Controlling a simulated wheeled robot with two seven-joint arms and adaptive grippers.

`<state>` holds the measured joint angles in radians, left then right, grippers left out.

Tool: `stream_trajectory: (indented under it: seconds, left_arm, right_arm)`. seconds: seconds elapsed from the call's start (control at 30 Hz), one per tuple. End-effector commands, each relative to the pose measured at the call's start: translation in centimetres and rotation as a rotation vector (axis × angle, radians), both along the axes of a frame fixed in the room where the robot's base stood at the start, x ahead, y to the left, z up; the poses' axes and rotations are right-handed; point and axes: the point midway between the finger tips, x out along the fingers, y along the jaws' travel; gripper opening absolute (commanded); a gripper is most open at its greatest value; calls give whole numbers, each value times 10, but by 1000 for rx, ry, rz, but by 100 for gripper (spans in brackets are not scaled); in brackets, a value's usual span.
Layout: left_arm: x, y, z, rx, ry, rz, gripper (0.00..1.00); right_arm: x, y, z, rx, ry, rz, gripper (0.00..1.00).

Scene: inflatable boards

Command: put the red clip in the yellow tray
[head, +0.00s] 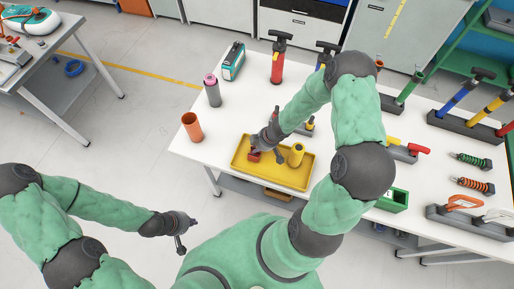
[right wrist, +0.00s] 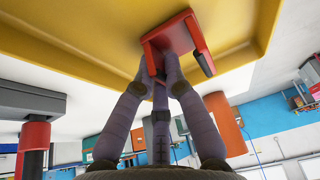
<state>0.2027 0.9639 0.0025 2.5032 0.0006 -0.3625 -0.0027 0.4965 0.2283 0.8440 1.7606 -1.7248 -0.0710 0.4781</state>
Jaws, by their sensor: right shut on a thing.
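The yellow tray (head: 275,178) lies on the white table, and its yellow floor and wall fill the top of the right wrist view (right wrist: 75,45). My right gripper (head: 257,150) is over the tray's left part, shut on the red clip (head: 253,157). In the right wrist view its fingertips (right wrist: 160,76) close on the clip (right wrist: 175,37), a red bracket shape with a dark end. The clip is within the tray's outline; whether it touches the floor is unclear. My left gripper (head: 186,233) hangs open and empty, away from the table.
A yellow cylinder (head: 296,154) stands in the tray, right of the clip. An orange cup (head: 192,127), a grey bottle with a pink top (head: 212,91) and a red pump (head: 278,62) stand beyond. A green box (head: 393,200) and racks are at right. The table's left front is clear.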

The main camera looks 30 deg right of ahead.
Motion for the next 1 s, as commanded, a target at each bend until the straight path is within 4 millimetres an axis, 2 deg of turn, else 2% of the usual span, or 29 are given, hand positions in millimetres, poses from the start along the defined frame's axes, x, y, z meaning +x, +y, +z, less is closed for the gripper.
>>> stream_trajectory:
  seconds: [0.2,0.23,0.3,0.73,0.87,1.0]
  left_arm:
    - [0,0,-4,0,0,0,0]
    - [0,0,-3,0,0,0,0]
    - [0,0,-2,0,0,0,0]
    - [0,0,2,0,0,0,0]
    - [0,0,12,0,0,0,0]
    - [0,0,27,0,0,0,0]
  right_arm:
    - [0,0,-4,0,0,0,0]
    - [0,0,-3,0,0,0,20]
    - [0,0,-3,0,0,0,35]
    - [0,0,3,0,0,0,35]
    - [-5,-5,21,0,0,-2,35]
    - [-14,-12,49,-1,1,-2,35]
